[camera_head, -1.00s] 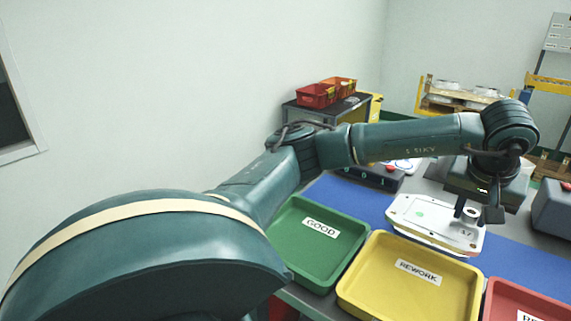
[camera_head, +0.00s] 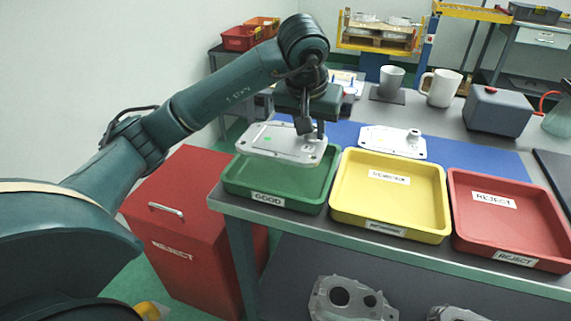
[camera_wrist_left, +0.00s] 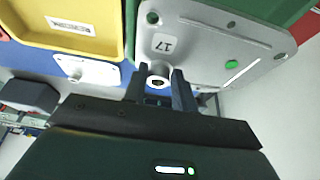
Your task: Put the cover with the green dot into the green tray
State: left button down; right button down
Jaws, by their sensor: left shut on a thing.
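The cover with the green dot (camera_head: 284,150) is a flat light-grey casting held roughly level above the green tray (camera_head: 233,187), which is labelled GOOD. My left gripper (camera_head: 311,133) is shut on the cover's raised boss near its right end. In the left wrist view the cover (camera_wrist_left: 205,50) shows its green dot and the number 17, with the left gripper's fingers (camera_wrist_left: 160,88) on either side of the boss. Part of the green tray is hidden under the cover. My right gripper is in neither current view.
A second pale cover (camera_head: 392,141) lies on the blue mat (camera_head: 480,161). The yellow tray (camera_head: 349,207) and red tray (camera_head: 470,237) stand right of the green one. Mugs (camera_head: 440,87) and a grey box (camera_head: 497,110) stand behind. A red REJECT bin (camera_head: 180,225) is below left.

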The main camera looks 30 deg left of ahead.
aim_at(310, 142)
pick_arm(q)
notch_tip(310, 142, down, 4)
jog(key=shift+w+r, duration=0.1)
jog(key=shift+f, duration=1.9)
pick_arm(e)
jog(key=shift+d, duration=0.15)
pick_arm(q)
jog(key=shift+f, duration=0.15)
jog(key=c, duration=1.1)
grip_release()
pick_arm(e)
jog(key=shift+r, duration=0.15)
jog(key=shift+r, duration=0.1)
